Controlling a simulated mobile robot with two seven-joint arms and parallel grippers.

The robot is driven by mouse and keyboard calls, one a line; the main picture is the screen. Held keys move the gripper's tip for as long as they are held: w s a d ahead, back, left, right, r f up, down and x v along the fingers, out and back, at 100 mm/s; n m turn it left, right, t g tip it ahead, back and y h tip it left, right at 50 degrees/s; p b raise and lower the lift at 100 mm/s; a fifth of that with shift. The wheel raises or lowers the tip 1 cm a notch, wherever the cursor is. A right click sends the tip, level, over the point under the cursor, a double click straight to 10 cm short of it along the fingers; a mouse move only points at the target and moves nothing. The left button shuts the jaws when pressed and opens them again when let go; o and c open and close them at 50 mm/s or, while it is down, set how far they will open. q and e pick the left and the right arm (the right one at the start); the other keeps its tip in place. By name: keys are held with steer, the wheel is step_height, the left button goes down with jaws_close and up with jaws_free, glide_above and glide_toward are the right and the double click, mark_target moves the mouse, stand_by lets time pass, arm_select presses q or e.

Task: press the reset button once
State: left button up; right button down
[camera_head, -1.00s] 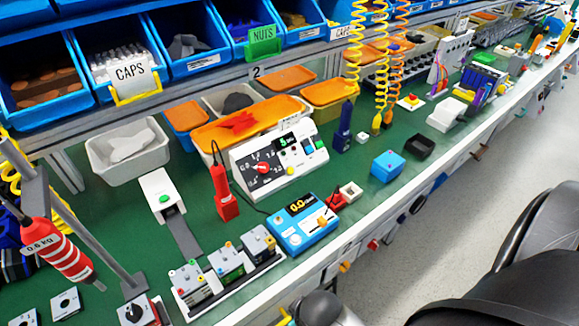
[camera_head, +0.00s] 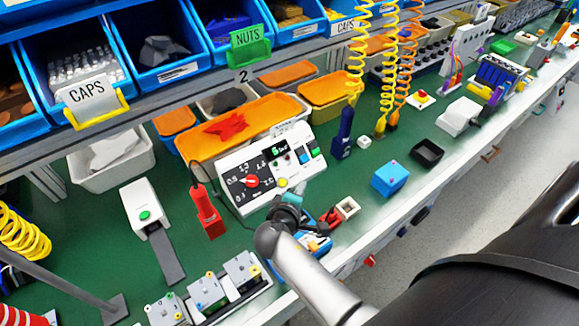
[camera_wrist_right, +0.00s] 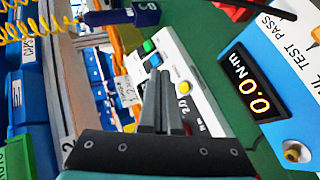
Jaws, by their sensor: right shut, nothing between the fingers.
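Button labels are too small to read, so I cannot tell which is reset. My right gripper (camera_head: 298,190) is shut and empty just in front of the console's lower right part. In the right wrist view its fingers (camera_wrist_right: 166,78) point over the console face, left of the yellow button (camera_wrist_right: 184,87) and below the blue control (camera_wrist_right: 154,61). Contact cannot be told.
A blue torque tester (camera_head: 320,244) is partly hidden by my right arm. Orange trays are behind. Coiled hoses (camera_head: 383,70) hang at the upper right.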

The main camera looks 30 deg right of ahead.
mark_target(284, 184)
steer(key=w+f+b, duration=0.2)
steer(key=w+b, duration=0.1)
steer(key=w+f+b, duration=0.3)
steer(key=b, duration=0.1)
steer(key=shift+a+f, duration=0.1)
steer(key=shift+w+f+b, duration=0.45)
steer(key=shift+w+b, duration=0.1)
steer(key=shift+b, duration=0.35)
arm_select(q)
step_height(284, 184, down, 9)
steer(key=shift+s+a+r, duration=0.1)
steer(key=shift+s+a, duration=0.1)
stand_by(1.2)
arm_select(e)
steer(key=shift+w+f, duration=0.1)
arm_select(q)
steer(key=shift+f+b, duration=0.35)
steer(key=shift+f, duration=0.05)
arm_select(e)
steer(key=shift+w+f, duration=0.2)
steer(key=shift+w, duration=0.05)
